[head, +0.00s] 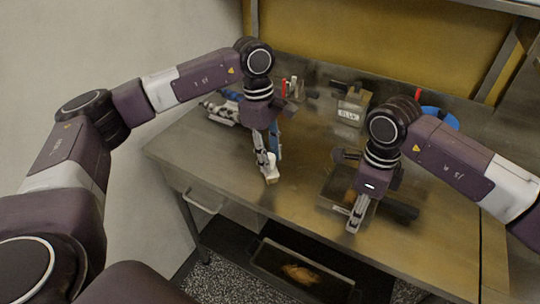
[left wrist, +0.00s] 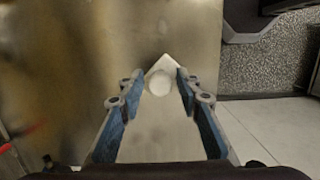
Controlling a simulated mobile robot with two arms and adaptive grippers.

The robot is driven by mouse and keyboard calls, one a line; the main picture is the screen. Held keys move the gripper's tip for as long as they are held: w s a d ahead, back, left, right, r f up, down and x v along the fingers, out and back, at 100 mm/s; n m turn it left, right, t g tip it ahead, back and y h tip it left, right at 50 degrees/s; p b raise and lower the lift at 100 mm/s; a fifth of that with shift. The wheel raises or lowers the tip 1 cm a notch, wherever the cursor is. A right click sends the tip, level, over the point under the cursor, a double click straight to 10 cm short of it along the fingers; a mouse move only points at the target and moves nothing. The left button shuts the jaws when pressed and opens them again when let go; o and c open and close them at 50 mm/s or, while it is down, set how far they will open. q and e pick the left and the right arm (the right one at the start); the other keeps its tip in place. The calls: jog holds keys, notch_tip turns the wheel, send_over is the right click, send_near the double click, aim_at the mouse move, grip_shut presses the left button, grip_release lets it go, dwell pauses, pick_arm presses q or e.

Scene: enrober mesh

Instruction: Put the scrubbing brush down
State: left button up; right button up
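A small white piece, which I take for the scrubbing brush (head: 271,175), stands near the front left of the steel table (head: 225,155). In the left wrist view the brush (left wrist: 160,80) shows a round white top above a pale angular block. My left gripper (head: 267,162) points down at it. Its two blue-padded fingers (left wrist: 159,76) are apart, one on each side of the round top, with small gaps visible. Whether the brush touches the table is hard to tell. My right gripper (head: 354,222) points down near the front of the table; its finger gap is unclear.
A dark tray (head: 335,205) lies beside my right gripper. A labelled box (head: 351,112), a blue ring-shaped item (head: 441,117) and metal parts (head: 220,112) stand towards the back. An open bin (head: 262,262) is below the table. The front left tabletop is mostly clear.

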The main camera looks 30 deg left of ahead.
pick_arm(q)
notch_tip(320, 180, up, 12)
jog(key=a, duration=0.1)
jog(key=shift+a, duration=0.35)
jog(key=shift+o, duration=0.5)
jog(key=f+m, duration=0.2)
jog(key=f, duration=0.2)
jog(key=d+f+m+y, duration=0.1)
jog(key=f+m, duration=0.1)
jog(key=f, duration=0.2)
jog(key=f+m, duration=0.3)
jog(key=f, duration=0.2)
jog(key=shift+d+y, duration=0.3)
jog(key=shift+r, duration=0.1)
jog(key=shift+c, duration=0.3)
grip_shut()
